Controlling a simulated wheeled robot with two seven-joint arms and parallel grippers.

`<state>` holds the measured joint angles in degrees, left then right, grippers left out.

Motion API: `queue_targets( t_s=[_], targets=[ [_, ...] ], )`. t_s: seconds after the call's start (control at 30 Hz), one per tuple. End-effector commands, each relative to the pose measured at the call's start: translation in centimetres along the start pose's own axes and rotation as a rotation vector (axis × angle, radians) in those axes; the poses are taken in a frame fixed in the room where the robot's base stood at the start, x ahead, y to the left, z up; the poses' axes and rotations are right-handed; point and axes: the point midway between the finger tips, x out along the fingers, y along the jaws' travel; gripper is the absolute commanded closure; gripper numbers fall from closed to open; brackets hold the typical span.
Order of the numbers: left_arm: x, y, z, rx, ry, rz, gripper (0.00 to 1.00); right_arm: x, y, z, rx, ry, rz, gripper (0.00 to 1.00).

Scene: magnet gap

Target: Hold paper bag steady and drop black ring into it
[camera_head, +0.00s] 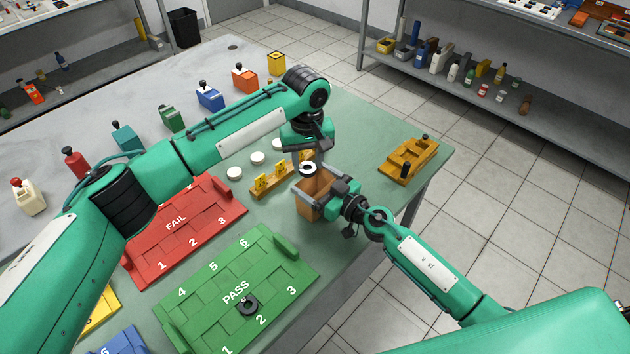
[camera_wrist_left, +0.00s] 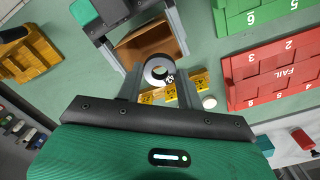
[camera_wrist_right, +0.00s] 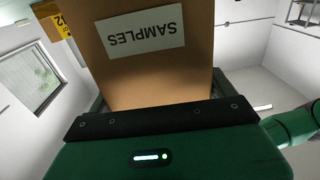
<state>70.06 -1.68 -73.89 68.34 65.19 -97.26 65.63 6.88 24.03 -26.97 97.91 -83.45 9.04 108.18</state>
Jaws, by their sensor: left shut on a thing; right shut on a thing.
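The brown paper bag (camera_head: 311,204) stands open-topped near the table's right edge. My right gripper (camera_head: 320,193) is shut on it, one finger along each side; its "SAMPLES" label fills much of the right wrist view (camera_wrist_right: 155,60). My left gripper (camera_head: 307,160) is shut on a small ring (camera_head: 308,168) with a pale face, at the bag's far rim in the head view. The ring shows between the fingertips in the left wrist view (camera_wrist_left: 158,70), close to the bag's mouth (camera_wrist_left: 150,43). I cannot tell its height above the rim. A black ring (camera_head: 247,305) lies on the green PASS tray (camera_head: 200,290).
A red FAIL tray (camera_head: 185,225) lies left of the bag. A yellow numbered stand (camera_head: 268,183) is beside the bag, with white discs (camera_head: 258,158) behind. A yellow-orange tray (camera_head: 408,160) sits at the right table corner. Coloured bottles and boxes line the far edge.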

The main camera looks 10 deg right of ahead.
Motion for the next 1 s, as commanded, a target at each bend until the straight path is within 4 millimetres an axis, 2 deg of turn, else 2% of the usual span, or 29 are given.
queue_targets(
  t_s=[0.1, 0.3, 0.67, 0.7, 0.8, 1.0],
  targets=[
    [1.5, 0.0, 0.0, 0.0, -0.001, -0.001, 0.83, 0.0, 0.0, 0.0, 0.0, -0.001, -0.001, 0.36],
    [3.1, 0.0, 0.0, 0.0, -0.001, 0.0, 0.83, 0.0, 0.0, 0.0, 0.0, -0.001, -0.001, 0.36],
    [3.6, 0.0, 0.0, 0.0, 0.0, 0.001, 0.83, 0.0, 0.0, 0.0, 0.0, 0.0, -0.001, 0.36],
    [3.6, 0.0, 0.0, 0.0, 0.0, 0.001, 0.59, 0.0, 0.0, 0.0, 0.0, 0.0, -0.001, 0.36],
    [3.6, 0.0, 0.0, 0.0, 0.0, 0.001, 0.39, 0.0, 0.0, 0.0, 0.0, 0.0, -0.001, 0.36],
    [3.6, 0.0, 0.0, 0.0, 0.0, 0.001, 0.37, 0.0, 0.0, 0.0, 0.0, 0.0, -0.001, 0.36]
  ],
)
